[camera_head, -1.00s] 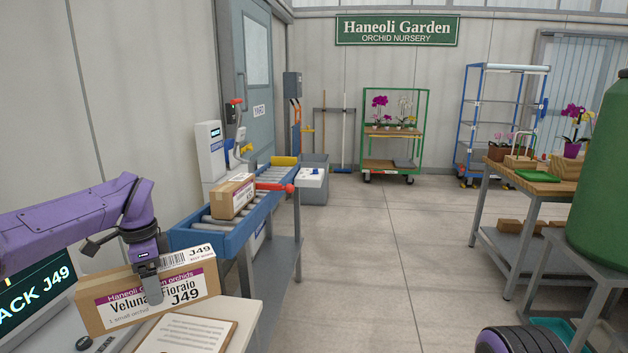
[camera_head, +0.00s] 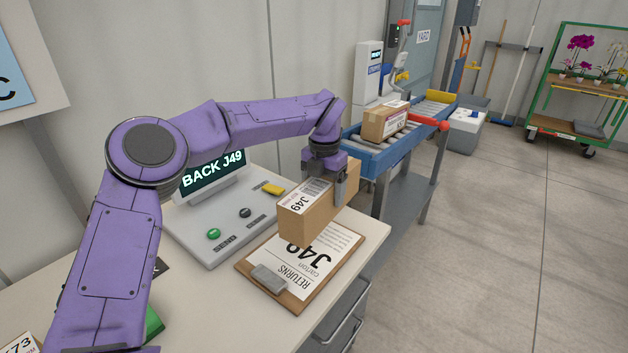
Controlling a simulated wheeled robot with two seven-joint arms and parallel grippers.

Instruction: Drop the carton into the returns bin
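The carton (camera_head: 312,222) is a brown box with a white label reading J49. My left gripper (camera_head: 328,184) reaches down over the carton from above, and one finger shows against its right side; the other finger is mostly hidden. The carton is in its grip, over the far end of a clipboard (camera_head: 252,281) whose sheet reads RETURNS carton J49. The carton hides part of that sheet. A screen (camera_head: 212,171) behind reads BACK J49. I cannot make out a bin marked for returns. My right gripper is out of view.
A console (camera_head: 204,245) with green, black and yellow buttons stands on the white bench (camera_head: 345,268). Behind it a blue roller conveyor (camera_head: 368,160) bears another carton (camera_head: 385,122). A grey box (camera_head: 464,133) stands past the conveyor.

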